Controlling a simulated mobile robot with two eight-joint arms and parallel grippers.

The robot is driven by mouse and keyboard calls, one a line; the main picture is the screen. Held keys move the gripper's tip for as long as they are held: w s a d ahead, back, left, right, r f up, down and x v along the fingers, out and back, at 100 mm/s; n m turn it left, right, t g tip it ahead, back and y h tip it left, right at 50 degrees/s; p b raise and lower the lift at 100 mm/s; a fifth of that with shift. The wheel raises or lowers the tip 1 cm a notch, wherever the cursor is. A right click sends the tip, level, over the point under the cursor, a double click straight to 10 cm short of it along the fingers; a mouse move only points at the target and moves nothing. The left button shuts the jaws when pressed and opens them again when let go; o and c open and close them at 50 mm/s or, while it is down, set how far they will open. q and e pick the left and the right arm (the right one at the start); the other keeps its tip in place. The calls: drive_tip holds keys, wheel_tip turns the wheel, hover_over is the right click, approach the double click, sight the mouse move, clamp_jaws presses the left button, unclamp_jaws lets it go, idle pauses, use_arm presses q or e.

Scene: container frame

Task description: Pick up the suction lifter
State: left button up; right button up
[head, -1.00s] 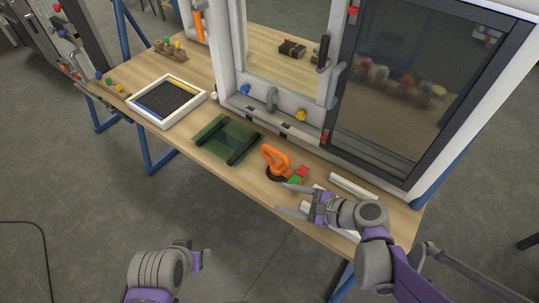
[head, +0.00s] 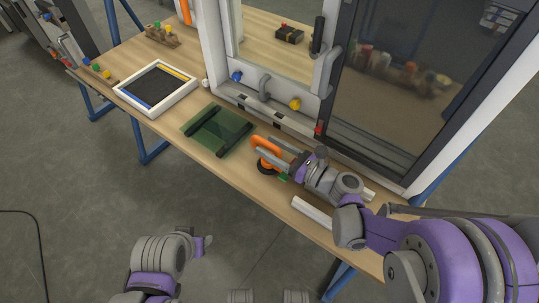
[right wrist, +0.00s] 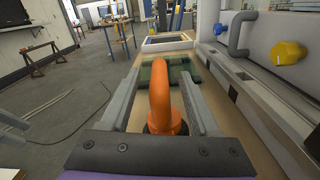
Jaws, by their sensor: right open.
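The suction lifter (head: 266,146) has an orange handle and a dark round base, and stands on the wooden table in front of the window frame. My right gripper (head: 271,148) is open at the lifter, with one finger on each side of the orange handle. In the right wrist view the handle (right wrist: 165,98) rises between the two open fingers (right wrist: 160,85), with a gap on both sides. Its dark base is partly hidden behind the gripper body. My left gripper (head: 205,245) is low in the head view, away from the table; its jaw state is unclear.
A green glass pane with dark bars (head: 218,130) lies left of the lifter. A white-framed tray (head: 157,88) is further left. The window frame (head: 265,103) with a yellow knob (head: 295,104) stands close behind. A white strip (head: 312,212) lies at the table's front edge.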

sight(259, 140)
drive_tip(key=x, duration=0.3)
drive_tip(key=shift+w+a+r, duration=0.2)
drive_tip(key=shift+a, duration=0.05)
clamp_jaws()
idle(1.2)
